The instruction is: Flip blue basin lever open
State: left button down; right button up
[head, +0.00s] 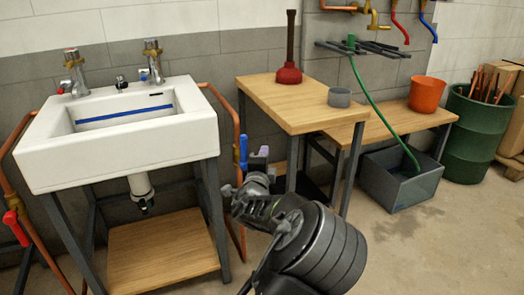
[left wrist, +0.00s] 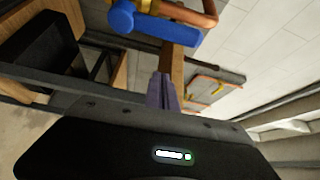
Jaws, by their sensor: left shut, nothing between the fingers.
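The white basin (head: 120,150) stands on a dark frame at the left. The blue lever (head: 243,150) is on the copper pipe at the basin's right side and looks upright, roughly along the pipe. In the left wrist view the blue lever (left wrist: 155,24) lies across the top, beside a brass valve and copper pipe. My left gripper (head: 258,158) is shut and empty, just right of the lever in the head view. Its purple fingertips (left wrist: 163,90) show below the lever in the wrist view; I cannot tell whether they touch it. My right gripper is not in view.
A red lever (head: 12,222) is on the copper pipe at the basin's left. A wooden bench (head: 300,110) with a plunger (head: 289,70) and a grey cup (head: 340,97) stands right of my gripper. A grey bin (head: 405,185) is farther right. Open floor lies at the lower right.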

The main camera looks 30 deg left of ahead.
pick_arm(q)
jog(key=p+v, duration=0.1)
jog(key=v, duration=0.6)
jog(key=shift+s+a, duration=0.15)
jog(key=shift+s, duration=0.1)
